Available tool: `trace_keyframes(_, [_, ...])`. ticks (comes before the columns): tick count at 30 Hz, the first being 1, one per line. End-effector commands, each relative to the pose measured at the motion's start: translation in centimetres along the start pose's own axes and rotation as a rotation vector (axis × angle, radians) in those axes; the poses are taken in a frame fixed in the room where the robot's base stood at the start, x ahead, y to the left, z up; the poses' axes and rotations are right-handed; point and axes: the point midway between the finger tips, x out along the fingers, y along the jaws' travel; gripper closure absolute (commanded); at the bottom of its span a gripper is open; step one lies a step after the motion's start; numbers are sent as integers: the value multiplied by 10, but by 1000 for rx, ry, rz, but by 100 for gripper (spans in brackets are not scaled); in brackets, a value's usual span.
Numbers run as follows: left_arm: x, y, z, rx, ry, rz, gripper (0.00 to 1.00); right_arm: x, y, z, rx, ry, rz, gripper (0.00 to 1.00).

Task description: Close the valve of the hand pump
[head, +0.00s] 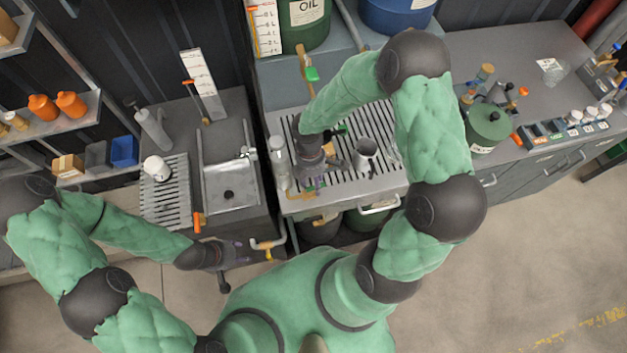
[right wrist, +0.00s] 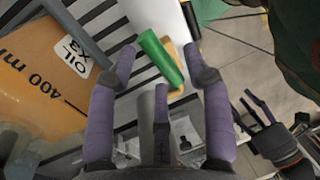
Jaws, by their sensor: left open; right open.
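A green handle (right wrist: 160,58) with a tan-yellow piece (right wrist: 178,58) beside it shows in the right wrist view. It lies between the purple fingertips of my right gripper (right wrist: 165,68), which is open around it; contact cannot be told. In the head view my right gripper (head: 320,180) is over the front left of the slatted tray (head: 383,180), and largely hides what is under it. A tan lever (head: 303,58) with a green grip (head: 312,74) stands behind it. My left gripper (head: 228,262) is open and empty before the sink; it also shows in the right wrist view (right wrist: 256,108).
A metal cup (head: 365,155) and a clear bottle (head: 279,160) stand close to my right gripper. A sink (head: 230,185) is to the left. Brass pipes (head: 325,219) show below the tray's front edge.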

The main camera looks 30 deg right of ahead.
Motion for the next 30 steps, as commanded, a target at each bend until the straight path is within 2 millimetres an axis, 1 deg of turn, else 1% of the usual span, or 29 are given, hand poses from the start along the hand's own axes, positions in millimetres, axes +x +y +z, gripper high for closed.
trace_keyframes(2, [0,0,0,0,0,0,50,0,0,0,0,0,0,50])
trace_keyframes(3, [0,0,0,0,0,0,50,0,0,0,0,0,0,53])
trace_keyframes(5, [0,0,0,0,0,0,50,0,0,0,0,0,0,70])
trace_keyframes(6, [0,0,0,0,0,0,50,0,0,0,0,0,0,81])
trace_keyframes(8, [0,0,0,0,0,0,50,0,0,0,0,0,0,98])
trace_keyframes(9, [0,0,0,0,0,0,50,0,0,0,0,0,0,100])
trace_keyframes(14, [0,0,0,0,0,0,50,0,0,0,10,2,0,100])
trace_keyframes(21, [1,0,0,0,0,0,50,0,-2,1,131,27,1,100])
trace_keyframes(27, [1,0,0,0,0,0,50,0,-2,1,131,27,1,100])
trace_keyframes(28, [1,0,0,0,0,0,50,0,-2,1,131,27,1,71])
trace_keyframes(29, [1,0,0,0,0,0,50,0,-2,1,131,27,1,63])
trace_keyframes(30, [1,0,0,0,0,0,50,0,-2,1,131,27,0,52])
